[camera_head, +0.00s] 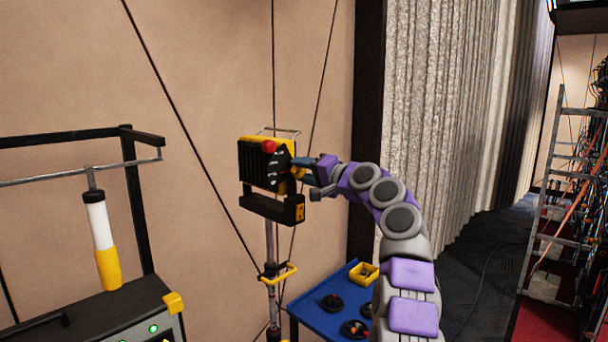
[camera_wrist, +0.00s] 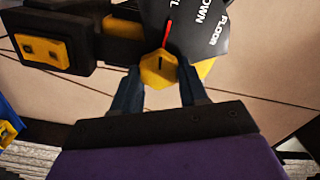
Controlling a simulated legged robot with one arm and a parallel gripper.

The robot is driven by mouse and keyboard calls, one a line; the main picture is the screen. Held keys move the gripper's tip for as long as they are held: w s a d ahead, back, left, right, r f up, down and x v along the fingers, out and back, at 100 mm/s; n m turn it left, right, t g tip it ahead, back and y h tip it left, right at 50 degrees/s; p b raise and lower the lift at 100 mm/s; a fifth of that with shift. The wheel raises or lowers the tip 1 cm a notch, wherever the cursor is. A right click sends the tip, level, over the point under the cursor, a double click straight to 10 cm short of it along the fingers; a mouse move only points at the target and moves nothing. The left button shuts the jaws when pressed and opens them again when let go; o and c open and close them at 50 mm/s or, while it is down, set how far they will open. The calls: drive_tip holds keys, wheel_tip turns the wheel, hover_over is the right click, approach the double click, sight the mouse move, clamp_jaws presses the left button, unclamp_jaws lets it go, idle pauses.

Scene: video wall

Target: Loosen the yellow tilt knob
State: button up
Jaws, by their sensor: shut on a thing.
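The yellow tilt knob (camera_wrist: 158,71) is in the upper middle of the wrist view, with a dark slot mark on its face. My gripper (camera_wrist: 160,88) has one finger on each side of it and is shut on it. A red pointer line rises from the knob over a black dial plate (camera_wrist: 195,25) with white lettering, including "DOWN" and "FLOOR". In the head view, my gripper (camera_head: 303,167) reaches the right side of a black and yellow lamp head (camera_head: 258,165) on a pole. The knob is hard to make out there.
A red ball (camera_head: 268,146) is on the lamp head. A yellow handle (camera_head: 279,273) is on the pole below. A blue table (camera_head: 315,316) with black knobs and a yellow bin (camera_head: 363,273) stands beneath my arm. Thin cables run along the wall. A ladder (camera_head: 560,190) stands far right.

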drive_tip(key=shift+f+n+p, duration=0.2)
drive_tip(key=shift+n+p, duration=0.1)
drive_tip(key=shift+n, duration=1.7)
drive_tip(key=shift+a, duration=0.1)
drive_tip(key=o, duration=1)
drive_tip(key=shift+o, duration=0.4)
drive_tip(key=shift+r, duration=0.15)
drive_tip(key=shift+s, duration=0.1)
drive_tip(key=shift+s+d+b, duration=0.35)
drive_tip(key=shift+d+b, duration=0.05)
drive_tip(key=shift+d, duration=0.2)
drive_tip(key=b+v, duration=0.4)
drive_tip(key=v, duration=1.2)
